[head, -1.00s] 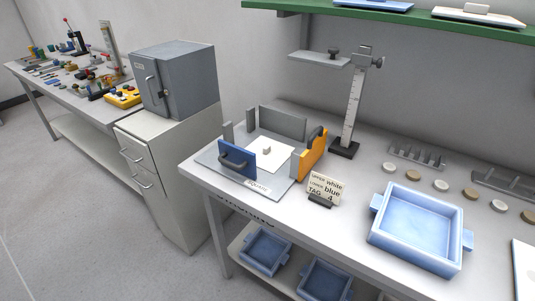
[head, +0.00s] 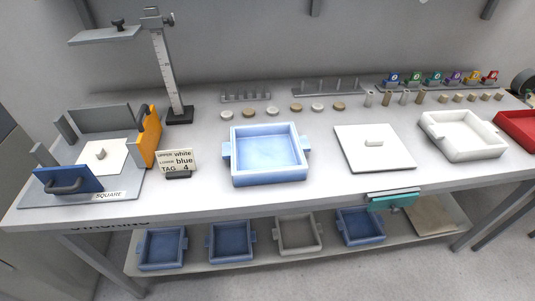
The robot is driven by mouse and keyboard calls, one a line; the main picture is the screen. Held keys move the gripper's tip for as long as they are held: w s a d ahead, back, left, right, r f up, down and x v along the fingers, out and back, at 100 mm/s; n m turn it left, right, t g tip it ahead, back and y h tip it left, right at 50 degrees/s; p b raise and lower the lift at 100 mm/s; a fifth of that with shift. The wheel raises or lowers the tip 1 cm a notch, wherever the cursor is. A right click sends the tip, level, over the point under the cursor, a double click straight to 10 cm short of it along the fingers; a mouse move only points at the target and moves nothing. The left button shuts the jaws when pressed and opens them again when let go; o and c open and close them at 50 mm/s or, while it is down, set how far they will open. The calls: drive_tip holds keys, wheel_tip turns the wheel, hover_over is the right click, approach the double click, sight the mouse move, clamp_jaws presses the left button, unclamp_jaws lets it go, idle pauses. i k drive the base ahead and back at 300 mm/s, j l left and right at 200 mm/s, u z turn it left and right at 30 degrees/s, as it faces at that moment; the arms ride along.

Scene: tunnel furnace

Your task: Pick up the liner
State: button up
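No thing in view is labelled as the liner, so I cannot tell for sure which one it is. A larger white square plate with a small raised handle (head: 375,157) lies flat on the bench, right of the light blue tray (head: 268,173). The tray is empty. My gripper is not in view.
A sign (head: 175,160) reads upper white, lower blue, tag 4. A height gauge (head: 168,70) stands behind it. Small discs and racks line the back. A white tray (head: 460,150) and a red tray (head: 520,135) stand right. Several trays fill the lower shelf (head: 195,268).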

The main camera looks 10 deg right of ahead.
sight(103, 157)
drive_tip(key=i+j+u, duration=0.1)
drive_tip(key=i+u, duration=0.2)
drive_tip(key=i, duration=0.95)
